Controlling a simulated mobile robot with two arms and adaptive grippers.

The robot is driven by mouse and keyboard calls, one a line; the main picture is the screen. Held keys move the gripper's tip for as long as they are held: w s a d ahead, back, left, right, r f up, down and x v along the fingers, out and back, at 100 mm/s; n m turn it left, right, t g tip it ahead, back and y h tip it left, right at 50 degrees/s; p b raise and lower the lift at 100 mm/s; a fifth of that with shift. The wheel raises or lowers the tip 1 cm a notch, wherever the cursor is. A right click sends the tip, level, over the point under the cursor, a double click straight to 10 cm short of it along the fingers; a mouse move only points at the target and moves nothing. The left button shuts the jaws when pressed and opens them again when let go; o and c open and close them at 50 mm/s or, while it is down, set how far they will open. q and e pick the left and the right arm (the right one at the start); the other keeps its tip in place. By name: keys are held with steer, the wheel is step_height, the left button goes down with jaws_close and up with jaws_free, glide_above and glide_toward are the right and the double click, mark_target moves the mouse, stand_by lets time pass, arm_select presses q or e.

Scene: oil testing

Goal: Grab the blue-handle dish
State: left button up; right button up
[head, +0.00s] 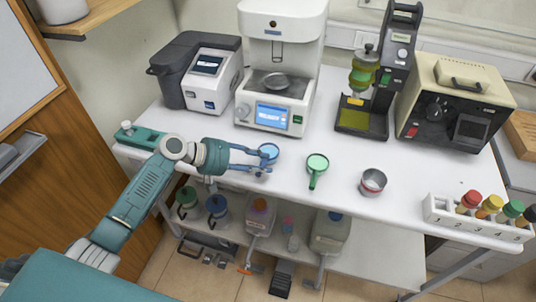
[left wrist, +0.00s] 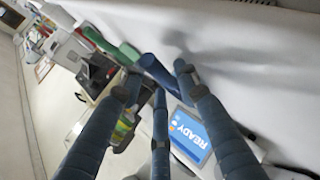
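The blue-handle dish (head: 269,152) lies near the front edge of the white table, left of the green dish (head: 317,162). My left gripper (head: 265,161) is right at it, coming from the left, with its fingers spread. The fingers partly cover the dish, and its handle is hard to make out in the head view. In the left wrist view the blue handle (left wrist: 158,72) shows just beyond the fingertips, in the gap between the spread fingers (left wrist: 158,82). I cannot tell whether any finger touches it. My right gripper is not in view.
A white machine with a blue screen (head: 273,116) stands behind the dish. A metal cup (head: 372,182) and a rack of coloured-cap bottles (head: 478,222) are to the right. A teal-green item (head: 140,137) is at the left table corner. A lower shelf holds several containers.

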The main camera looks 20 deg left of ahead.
arm_select(q)
jaws_close()
steer(key=shift+r, duration=0.2)
